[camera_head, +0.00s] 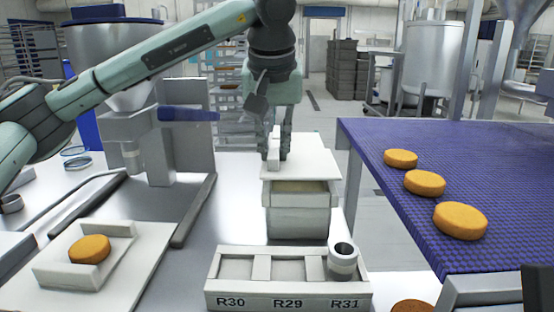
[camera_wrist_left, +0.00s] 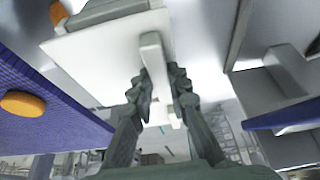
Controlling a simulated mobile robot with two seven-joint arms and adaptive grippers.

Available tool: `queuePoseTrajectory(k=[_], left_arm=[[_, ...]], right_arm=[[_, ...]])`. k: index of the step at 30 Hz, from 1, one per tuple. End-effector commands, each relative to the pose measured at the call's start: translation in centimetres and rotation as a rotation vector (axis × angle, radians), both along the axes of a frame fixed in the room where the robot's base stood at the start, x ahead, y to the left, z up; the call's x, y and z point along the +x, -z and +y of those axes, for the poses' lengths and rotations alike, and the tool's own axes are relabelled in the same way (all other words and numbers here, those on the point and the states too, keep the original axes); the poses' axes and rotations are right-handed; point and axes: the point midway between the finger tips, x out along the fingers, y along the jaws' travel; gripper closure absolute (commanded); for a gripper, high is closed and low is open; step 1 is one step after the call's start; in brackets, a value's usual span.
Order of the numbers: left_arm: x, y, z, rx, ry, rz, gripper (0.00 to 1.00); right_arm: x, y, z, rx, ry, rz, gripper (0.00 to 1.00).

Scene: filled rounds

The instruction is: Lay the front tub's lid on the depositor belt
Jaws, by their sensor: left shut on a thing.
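My left gripper (camera_head: 279,150) is shut on the upright handle bar of a flat white lid (camera_head: 312,170). The lid also shows in the left wrist view (camera_wrist_left: 105,60), with its handle (camera_wrist_left: 155,65) between the fingers. The lid is over the back part of the pale tub (camera_head: 298,221) and looks a little raised. A strip of tan contents shows under its front edge, inside the tub's rim. The blue belt (camera_head: 385,190) is to the right of the tub. My right gripper is not in view.
Several orange-brown rounds sit along the belt, the nearest one (camera_head: 460,221) at the front. A tray (camera_head: 288,300) labelled R30, R29, R31 stands before the tub, with a metal cylinder (camera_head: 342,264) at its right. A hopper machine (camera_head: 150,140) and a round in a white holder (camera_head: 64,272) are left.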

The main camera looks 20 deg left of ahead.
Motion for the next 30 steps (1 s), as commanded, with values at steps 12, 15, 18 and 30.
queuePoseTrajectory(k=[12, 15, 18, 30], left_arm=[[0.0, -7.6, 0.0, -0.001, 0.001, -0.003, 1.0], [0.0, -8.6, 0.0, 0.0, 0.001, -0.002, 1.0], [0.0, -9.4, 0.0, 0.0, 0.001, -0.002, 1.0], [0.0, -12.1, 0.0, 0.0, 0.001, -0.002, 1.0]], right_arm=[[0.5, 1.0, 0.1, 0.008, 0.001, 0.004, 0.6], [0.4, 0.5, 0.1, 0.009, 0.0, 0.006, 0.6], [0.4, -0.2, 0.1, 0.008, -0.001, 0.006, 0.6], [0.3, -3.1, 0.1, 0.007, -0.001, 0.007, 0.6]])
